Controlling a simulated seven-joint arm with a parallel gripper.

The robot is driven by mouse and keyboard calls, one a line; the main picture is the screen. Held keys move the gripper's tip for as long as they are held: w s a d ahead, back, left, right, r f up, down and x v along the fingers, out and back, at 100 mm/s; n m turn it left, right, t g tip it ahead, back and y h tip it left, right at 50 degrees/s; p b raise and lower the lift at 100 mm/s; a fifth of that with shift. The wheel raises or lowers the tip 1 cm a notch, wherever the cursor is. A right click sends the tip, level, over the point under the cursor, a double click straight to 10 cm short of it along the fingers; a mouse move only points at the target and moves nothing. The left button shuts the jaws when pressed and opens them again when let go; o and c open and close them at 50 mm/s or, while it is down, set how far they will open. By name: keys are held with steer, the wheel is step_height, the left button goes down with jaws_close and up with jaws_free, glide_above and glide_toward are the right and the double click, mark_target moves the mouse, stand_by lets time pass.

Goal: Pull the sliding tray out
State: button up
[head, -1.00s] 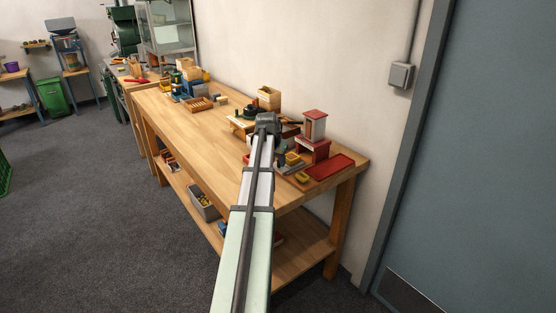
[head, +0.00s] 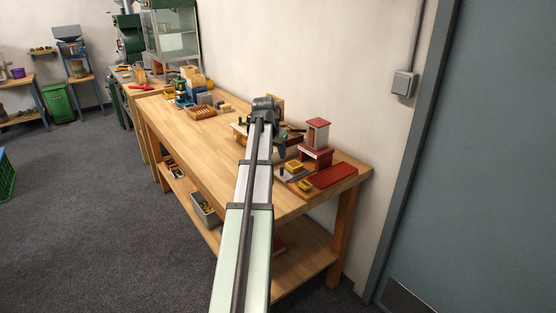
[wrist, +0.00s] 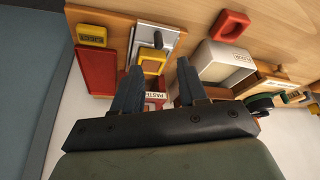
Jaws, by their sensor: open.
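A red and white piece with a label (wrist: 156,97) shows between the fingers. In the head view, the grey slide (head: 287,175) is right of and below my gripper (head: 280,143). I cannot see any contact.
A flat red tray (head: 335,175) lies near the bench's right end, beside a red and white tower (head: 316,134). A white box (wrist: 222,62) and a red piece (wrist: 233,25) are right of the fingers in the wrist view.

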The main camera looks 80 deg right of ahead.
steer(key=v, duration=0.4)
stand_by(0.3)
